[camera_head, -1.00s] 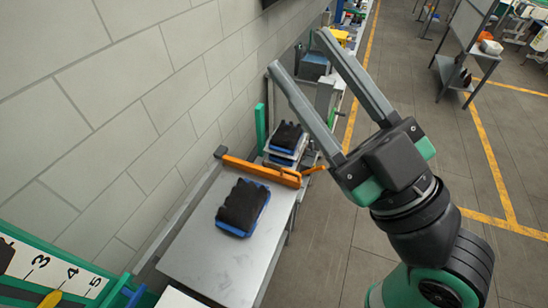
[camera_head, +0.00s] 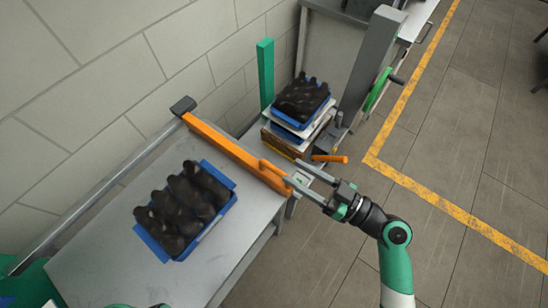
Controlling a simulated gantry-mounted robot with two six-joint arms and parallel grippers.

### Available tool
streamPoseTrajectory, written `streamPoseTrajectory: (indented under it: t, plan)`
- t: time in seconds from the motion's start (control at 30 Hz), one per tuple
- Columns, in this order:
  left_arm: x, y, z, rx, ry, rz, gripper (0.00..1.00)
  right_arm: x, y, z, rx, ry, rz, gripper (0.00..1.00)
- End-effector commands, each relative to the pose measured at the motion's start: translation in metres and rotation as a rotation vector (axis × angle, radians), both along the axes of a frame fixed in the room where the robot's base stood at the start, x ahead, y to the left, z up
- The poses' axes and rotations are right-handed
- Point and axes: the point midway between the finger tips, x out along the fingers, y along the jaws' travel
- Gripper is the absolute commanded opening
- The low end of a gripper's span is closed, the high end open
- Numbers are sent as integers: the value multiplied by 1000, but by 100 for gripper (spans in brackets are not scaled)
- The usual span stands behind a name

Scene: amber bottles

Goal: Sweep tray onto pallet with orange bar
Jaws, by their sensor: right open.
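A blue tray (camera_head: 150,243) packed with dark bottles (camera_head: 188,203) sits on the grey table. The orange bar (camera_head: 228,149) lies across the table's far end, beyond the tray and apart from it. The pallet (camera_head: 283,147) stands past the bar, holding a stack topped by another blue tray of dark bottles (camera_head: 303,95). My right gripper (camera_head: 299,176) is open at the bar's right end, with its fingers on either side near the bar's handle. I cannot tell whether they touch it. My left gripper is not in view.
A grey rail (camera_head: 95,190) runs along the table's wall side. A green post (camera_head: 265,72) stands left of the stack, and a grey column (camera_head: 368,62) stands right of it. An orange lever (camera_head: 330,158) sticks out near the pallet. The floor on the right is clear.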

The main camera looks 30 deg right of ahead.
Motion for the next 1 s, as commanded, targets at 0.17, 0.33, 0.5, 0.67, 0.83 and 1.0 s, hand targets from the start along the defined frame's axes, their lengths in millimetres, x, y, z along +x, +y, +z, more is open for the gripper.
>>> streamPoseTrajectory:
  t: [0.17, 0.33, 0.5, 0.67, 0.83, 1.0]
  plan:
    - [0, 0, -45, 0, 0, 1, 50, -13, -13, -69, 25, 63, -48, 52]
    - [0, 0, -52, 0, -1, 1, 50, -15, -19, -78, 27, 68, -65, 52]
    - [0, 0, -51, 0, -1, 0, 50, -10, -17, -76, 26, 68, -62, 52]
    - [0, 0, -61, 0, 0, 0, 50, 10, -5, -78, 25, 66, -58, 52]
    - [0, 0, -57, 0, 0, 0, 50, 45, 13, -74, 25, 66, -58, 52]
    - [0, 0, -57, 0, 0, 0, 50, 74, 28, -75, 26, 66, -60, 52]
